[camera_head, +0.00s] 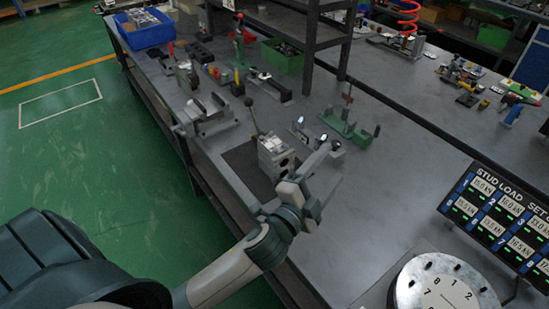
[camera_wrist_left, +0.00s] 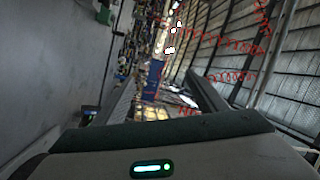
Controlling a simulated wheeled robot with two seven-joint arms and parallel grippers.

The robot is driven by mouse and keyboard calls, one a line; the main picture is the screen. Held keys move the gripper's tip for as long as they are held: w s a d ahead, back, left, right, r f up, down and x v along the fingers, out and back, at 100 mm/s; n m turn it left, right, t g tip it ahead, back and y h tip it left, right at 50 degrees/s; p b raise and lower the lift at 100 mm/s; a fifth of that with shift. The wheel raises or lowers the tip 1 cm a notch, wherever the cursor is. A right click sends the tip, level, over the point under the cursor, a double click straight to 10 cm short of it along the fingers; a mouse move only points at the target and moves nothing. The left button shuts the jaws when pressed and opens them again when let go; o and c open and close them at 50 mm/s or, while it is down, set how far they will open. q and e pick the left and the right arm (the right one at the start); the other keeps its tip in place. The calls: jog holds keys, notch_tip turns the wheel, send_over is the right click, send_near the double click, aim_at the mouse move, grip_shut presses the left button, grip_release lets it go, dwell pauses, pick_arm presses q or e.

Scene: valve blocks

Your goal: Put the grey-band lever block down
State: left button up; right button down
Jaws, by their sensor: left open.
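A grey lever block (camera_head: 274,154) with a pale top and dark round holes in its side stands upright by the dark mat (camera_head: 243,163) near the bench's front edge. Its thin lever with a dark knob leans up to the left. I cannot make out a band clearly. My left gripper (camera_head: 311,178) is open just in front and to the right of the block, covering part of its lower side. The block does not show between the fingers in the left wrist view, where both fingers are spread apart (camera_wrist_left: 163,100). My right gripper is not in view.
Grey fixtures (camera_head: 208,115) stand left of the block and a green clamp fixture (camera_head: 349,125) stands beyond it to the right. Blue (camera_head: 146,29) and green (camera_head: 283,55) bins lie farther back. A dial (camera_head: 444,287) and load display (camera_head: 497,213) are at right. Bare bench (camera_head: 385,190) lies right of the gripper.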

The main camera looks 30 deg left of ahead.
pick_arm(q)
jog(key=s+a+f+n+g+y, duration=0.25)
jog(key=s+f+n, duration=0.2)
jog(key=f, duration=0.25)
jog(key=s+a+f+n+g+y, duration=0.1)
jog(key=s+a+f+n+g, duration=0.3)
jog(key=f, duration=0.3)
jog(key=s+f+n+g+h, duration=0.15)
jog(key=s+f+g, duration=0.25)
jog(key=s+f, duration=0.45)
jog(key=s+f+n+g, duration=0.2)
jog(key=s+f+g, duration=0.3)
jog(key=s, duration=0.7)
jog(key=s+f+b, duration=0.1)
jog(key=s+f, duration=0.1)
jog(key=f, duration=1.3)
jog(key=s+f, duration=0.2)
jog(key=f, duration=1.3)
jog(key=s+a+f+g, duration=0.2)
jog(key=s+f, duration=1.3)
jog(key=s, duration=0.2)
jog(key=shift+a+m+b, duration=0.2)
jog(key=shift+m+b, duration=0.1)
jog(key=shift+b, duration=0.1)
jog(key=shift+c, duration=0.5)
